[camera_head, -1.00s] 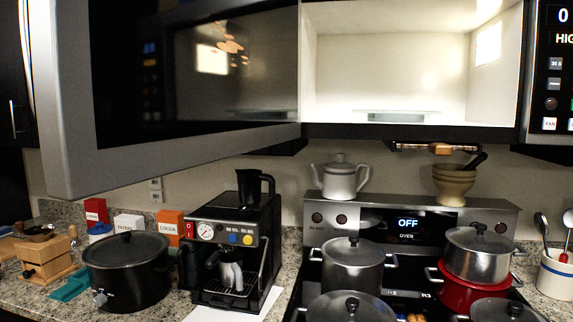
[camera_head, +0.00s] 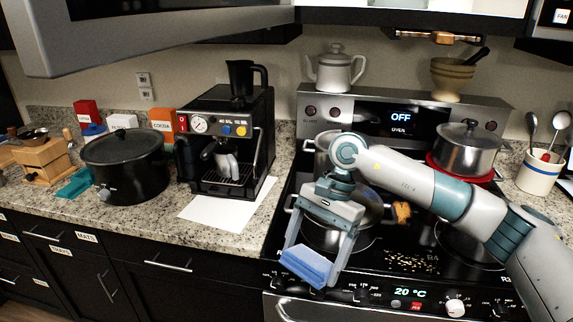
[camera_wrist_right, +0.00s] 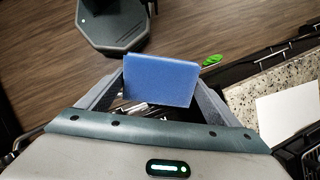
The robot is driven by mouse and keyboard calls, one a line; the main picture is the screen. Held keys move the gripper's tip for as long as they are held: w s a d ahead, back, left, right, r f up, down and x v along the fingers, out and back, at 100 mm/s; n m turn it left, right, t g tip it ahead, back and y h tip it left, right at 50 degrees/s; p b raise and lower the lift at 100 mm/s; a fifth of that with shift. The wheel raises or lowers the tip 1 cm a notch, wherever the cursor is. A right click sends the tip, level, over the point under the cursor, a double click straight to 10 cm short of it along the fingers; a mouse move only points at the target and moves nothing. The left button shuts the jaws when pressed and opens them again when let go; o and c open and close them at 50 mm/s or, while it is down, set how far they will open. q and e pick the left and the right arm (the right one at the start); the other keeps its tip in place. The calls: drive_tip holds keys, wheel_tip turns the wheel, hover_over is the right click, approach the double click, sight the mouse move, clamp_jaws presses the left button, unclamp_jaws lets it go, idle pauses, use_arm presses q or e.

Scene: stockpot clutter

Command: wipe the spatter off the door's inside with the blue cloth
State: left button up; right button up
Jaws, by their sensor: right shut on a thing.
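The blue cloth (camera_head: 303,266) is a flat, folded-looking pad at the tips of my right gripper (camera_head: 311,262), which is shut on it. The cloth also shows between the fingers in the right wrist view (camera_wrist_right: 160,80). The gripper points down over the stove's front edge, below and right of the door. The open microwave door (camera_head: 150,38) fills the upper left of the head view, cut off by the top edge. Only its lower part shows, and no spatter can be made out there now. My left gripper is out of view.
My right arm reaches over the stove, partly hiding a pot (camera_head: 335,236). Behind stand a steel pot (camera_head: 467,152), a white kettle (camera_head: 335,70) and a bowl (camera_head: 455,78). The coffee machine (camera_head: 228,145) and black cooker (camera_head: 125,165) stand below the door. A white sheet (camera_head: 225,213) lies in front.

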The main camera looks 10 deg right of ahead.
drive_tip(key=w+a+r+m+t+y, duration=0.1)
drive_tip(key=a+r+m+t+y, duration=0.2)
drive_tip(key=r, duration=0.8)
drive_tip(key=w+a+r+m+t+y, duration=0.1)
drive_tip(key=r+m+t+y, duration=0.3)
drive_tip(key=r, duration=0.7)
drive_tip(key=w+a+r+m+y, duration=0.15)
drive_tip(key=r+m, duration=0.25)
drive_tip(key=r, duration=0.7)
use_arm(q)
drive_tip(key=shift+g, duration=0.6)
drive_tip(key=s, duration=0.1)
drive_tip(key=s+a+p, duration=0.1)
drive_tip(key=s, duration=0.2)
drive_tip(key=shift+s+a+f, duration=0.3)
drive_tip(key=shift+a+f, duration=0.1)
use_arm(e)
drive_tip(key=s+r+m+t+y, duration=0.1)
drive_tip(key=s+r, duration=0.4)
drive_tip(key=r, duration=0.8)
drive_tip(key=s+r+m+t+y, duration=0.1)
drive_tip(key=s+r, duration=0.4)
drive_tip(key=r, duration=0.8)
drive_tip(key=shift+a+t+y, duration=0.3)
drive_tip(key=shift+t+y, duration=0.55)
drive_tip(key=shift+t, duration=0.25)
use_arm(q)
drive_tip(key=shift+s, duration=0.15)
use_arm(e)
drive_tip(key=shift+a+r, duration=0.1)
